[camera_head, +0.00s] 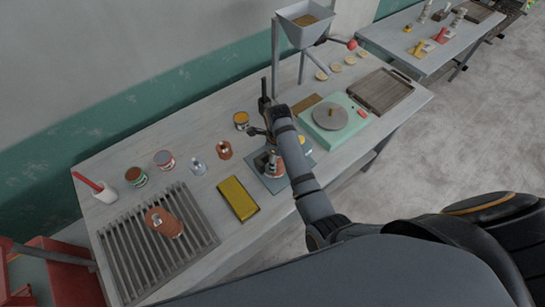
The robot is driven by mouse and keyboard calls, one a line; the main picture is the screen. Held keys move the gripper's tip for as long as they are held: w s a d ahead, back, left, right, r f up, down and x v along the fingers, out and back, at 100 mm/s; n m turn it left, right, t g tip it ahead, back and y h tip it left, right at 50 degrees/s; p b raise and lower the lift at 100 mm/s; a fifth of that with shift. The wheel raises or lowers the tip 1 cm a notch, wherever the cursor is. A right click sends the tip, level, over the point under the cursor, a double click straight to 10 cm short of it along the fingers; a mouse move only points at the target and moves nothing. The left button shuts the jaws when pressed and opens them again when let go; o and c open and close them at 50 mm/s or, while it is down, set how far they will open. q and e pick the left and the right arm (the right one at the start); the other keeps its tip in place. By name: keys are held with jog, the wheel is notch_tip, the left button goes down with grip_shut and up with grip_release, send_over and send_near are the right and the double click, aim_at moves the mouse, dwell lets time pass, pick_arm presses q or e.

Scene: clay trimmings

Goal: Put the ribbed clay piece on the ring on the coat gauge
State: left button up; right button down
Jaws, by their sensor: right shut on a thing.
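My right gripper (268,136) is shut over the middle of the bench, with my arm reaching in from the lower right. What it grips is small and mostly hidden by the fingers and forearm; it is most likely the ribbed clay piece. Just below the fingers a terracotta and dark piece (271,164) shows over a blue-grey plate (262,184), possibly the coat gauge. I cannot tell whether it touches the plate, and no ring can be made out. My left gripper is not in view.
A slatted rack (125,262) holds a terracotta piece (164,222). A yellow block (238,198) lies left of the plate. A green scale (334,120) and a hopper (304,24) stand to the right.

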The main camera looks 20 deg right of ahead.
jog(key=shift+w+a+f, duration=0.2)
jog(key=shift+w+f, duration=0.2)
jog(key=shift+w, duration=0.15)
jog(key=shift+w+a+f, duration=0.15)
jog(key=shift+w+f, duration=0.2)
jog(key=shift+w, duration=0.2)
jog(key=shift+w+f, duration=0.3)
jog(key=shift+w, duration=0.05)
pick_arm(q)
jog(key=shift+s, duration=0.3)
pick_arm(e)
jog(key=shift+s, duration=0.15)
jog(key=shift+c, duration=2.2)
grip_release()
jog(key=shift+f, duration=0.1)
